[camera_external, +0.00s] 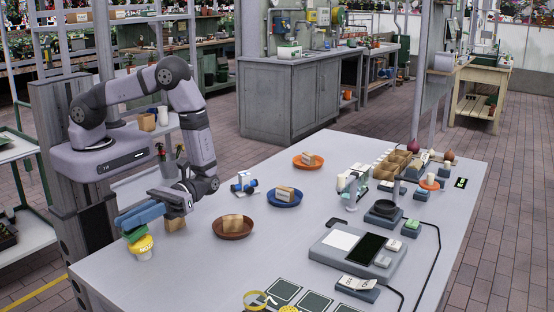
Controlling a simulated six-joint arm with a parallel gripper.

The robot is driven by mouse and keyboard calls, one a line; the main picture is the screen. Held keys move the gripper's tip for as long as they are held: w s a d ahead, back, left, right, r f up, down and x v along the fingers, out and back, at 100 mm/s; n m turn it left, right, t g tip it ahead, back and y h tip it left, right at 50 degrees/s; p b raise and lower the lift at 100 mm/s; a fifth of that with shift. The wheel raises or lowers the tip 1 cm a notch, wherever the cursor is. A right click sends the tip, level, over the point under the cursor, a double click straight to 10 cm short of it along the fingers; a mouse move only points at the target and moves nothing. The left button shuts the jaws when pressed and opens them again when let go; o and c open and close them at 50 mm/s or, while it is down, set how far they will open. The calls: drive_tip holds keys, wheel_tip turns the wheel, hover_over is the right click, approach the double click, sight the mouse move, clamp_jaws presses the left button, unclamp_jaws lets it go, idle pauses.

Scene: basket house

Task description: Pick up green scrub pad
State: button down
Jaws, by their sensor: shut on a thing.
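The green scrub pad (134,236) shows as a small green patch at the tips of my gripper (124,219), at the table's left end. My gripper's blue fingers are shut on the pad, and they hide most of it. A round yellow-topped item with a white base (143,247) stands just below the pad. I cannot tell whether the pad touches it.
A tan block (175,222) stands beside the gripper. A brown plate (233,227), a blue plate (285,199) and an orange plate (308,161) each hold a block. A scale-like device (357,251) and several small items fill the right side. The table's front left is clear.

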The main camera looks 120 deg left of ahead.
wheel_tip(320, 180, up, 9)
drive_tip(key=shift+r+b, duration=0.15)
drive_tip(key=shift+b, duration=0.4)
drive_tip(key=shift+w+a+n+h+b, duration=0.2)
drive_tip(key=shift+n+h+b, duration=0.15)
drive_tip(key=shift+b, duration=0.5)
drive_tip(key=shift+a+h+b, duration=0.15)
drive_tip(key=shift+h+b, duration=0.2)
drive_tip(key=shift+b, duration=0.1)
drive_tip(key=shift+w+a+r+n+t+h+b, duration=0.25)
drive_tip(key=shift+a+n+t+h+b, duration=0.1)
drive_tip(key=shift+n+h+b, duration=0.1)
drive_tip(key=shift+f, duration=2.95)
drive_tip(key=shift+f, duration=0.1)
drive_tip(key=shift+f+p, duration=0.4)
drive_tip(key=shift+f, duration=1.55)
drive_tip(key=shift+f, duration=0.2)
